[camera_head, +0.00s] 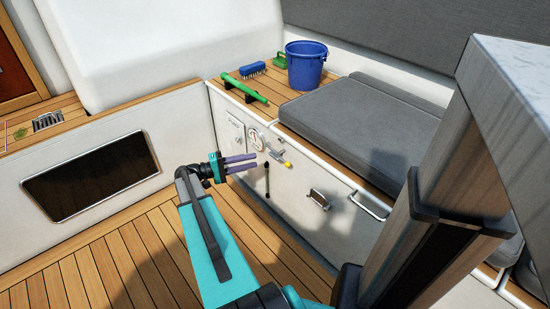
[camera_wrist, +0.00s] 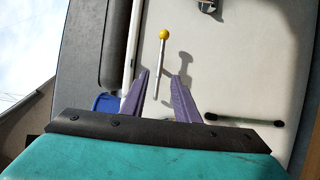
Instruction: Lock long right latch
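My gripper (camera_head: 256,162) is in front of the white locker front, its two purple fingers pointing right. In the wrist view my gripper (camera_wrist: 161,76) is open, with a gap between the fingertips. A thin metal lever with a yellow knob (camera_wrist: 163,35) runs up out of that gap; the fingers do not look closed on it. The same yellow-tipped lever (camera_head: 287,164) sticks out of the panel just right of the fingertips in the head view. A small metal latch (camera_head: 318,198) is farther right; its edge shows in the wrist view (camera_wrist: 207,6). I cannot tell which is the long right latch.
A slim rod with black ends (camera_head: 267,181) stands on the panel below the lever. A metal bar handle (camera_head: 369,206) is at the right. A blue bucket (camera_head: 306,66), blue brush (camera_head: 252,69) and green tube (camera_head: 246,90) are on the wooden seat top beside a grey cushion (camera_head: 360,120).

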